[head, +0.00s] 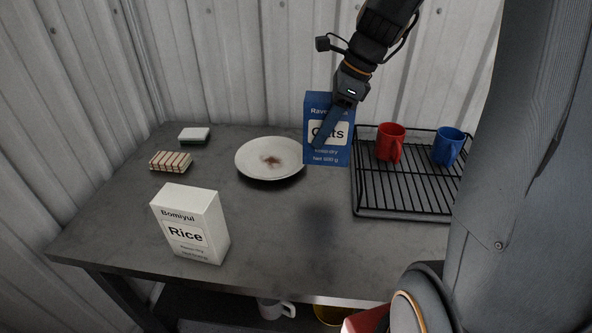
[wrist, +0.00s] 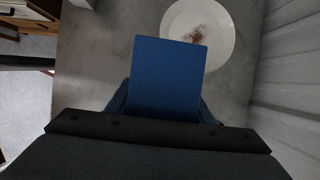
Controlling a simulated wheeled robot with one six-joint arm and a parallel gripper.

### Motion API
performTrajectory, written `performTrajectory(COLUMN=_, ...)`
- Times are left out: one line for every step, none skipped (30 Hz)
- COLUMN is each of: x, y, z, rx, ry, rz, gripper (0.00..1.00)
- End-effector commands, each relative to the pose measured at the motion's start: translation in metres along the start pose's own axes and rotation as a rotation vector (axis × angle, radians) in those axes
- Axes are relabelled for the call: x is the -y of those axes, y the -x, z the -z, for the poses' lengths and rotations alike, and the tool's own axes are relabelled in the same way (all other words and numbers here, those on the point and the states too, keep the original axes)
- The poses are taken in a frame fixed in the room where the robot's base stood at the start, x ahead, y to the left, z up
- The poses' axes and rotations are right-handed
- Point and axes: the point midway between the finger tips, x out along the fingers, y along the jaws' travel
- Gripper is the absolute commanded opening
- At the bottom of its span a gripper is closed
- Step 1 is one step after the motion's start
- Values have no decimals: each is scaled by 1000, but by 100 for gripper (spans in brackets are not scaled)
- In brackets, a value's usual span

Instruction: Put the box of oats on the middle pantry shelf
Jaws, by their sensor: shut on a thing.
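A blue box of oats (head: 340,155) is in my gripper (head: 328,125), upright and raised above the grey table, with a shadow below it. The gripper is shut on the box, and a finger crosses its front label. In the wrist view the box's plain blue top (wrist: 168,75) shows between the fingers (wrist: 165,108). I cannot make out the middle pantry shelf for certain in either view.
The table (head: 120,215) holds a white rice box (head: 190,225), a stained plate (head: 270,158), a sponge (head: 194,135), a striped block (head: 171,161), and a black rack (head: 400,205) with a red mug (head: 390,142) and a blue mug (head: 447,147). A corrugated wall stands behind. A wooden-edged unit (wrist: 30,20) shows upper left in the wrist view.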

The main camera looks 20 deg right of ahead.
Motion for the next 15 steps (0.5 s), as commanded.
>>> performTrajectory(x=0, y=-3, z=1, rx=0, ry=-2, rz=-1, gripper=7)
performTrajectory(x=0, y=-6, z=3, rx=0, ry=-3, rz=-1, gripper=7)
performTrajectory(x=-1, y=-11, z=5, rx=0, ry=-3, rz=-2, gripper=7)
performTrajectory(x=-1, y=-15, z=7, rx=1, ry=-4, rz=-3, gripper=7)
performTrajectory(x=-1, y=-20, z=9, rx=0, ry=-5, rz=-3, gripper=7)
performTrajectory(x=-1, y=-26, z=12, rx=-1, ry=-5, rz=-3, gripper=7)
performTrajectory(x=-1, y=-31, z=14, rx=0, ry=-5, rz=-3, gripper=7)
performTrajectory(x=-1, y=-36, z=16, rx=0, ry=-6, rz=-3, gripper=7)
performTrajectory(x=-1, y=-41, z=18, rx=0, ry=-5, rz=-2, gripper=7)
performTrajectory(x=-1, y=-44, z=20, rx=-1, ry=-4, rz=-2, gripper=7)
performTrajectory(x=-1, y=-47, z=21, rx=-1, ry=-5, rz=-2, gripper=7)
performTrajectory(x=0, y=-50, z=22, rx=0, ry=-4, rz=-1, gripper=7)
performTrajectory(x=0, y=-51, z=22, rx=0, ry=-3, rz=0, gripper=7)
performTrajectory(x=0, y=-53, z=23, rx=0, ry=-3, rz=0, gripper=7)
performTrajectory(x=0, y=-56, z=24, rx=0, ry=-3, rz=0, gripper=7)
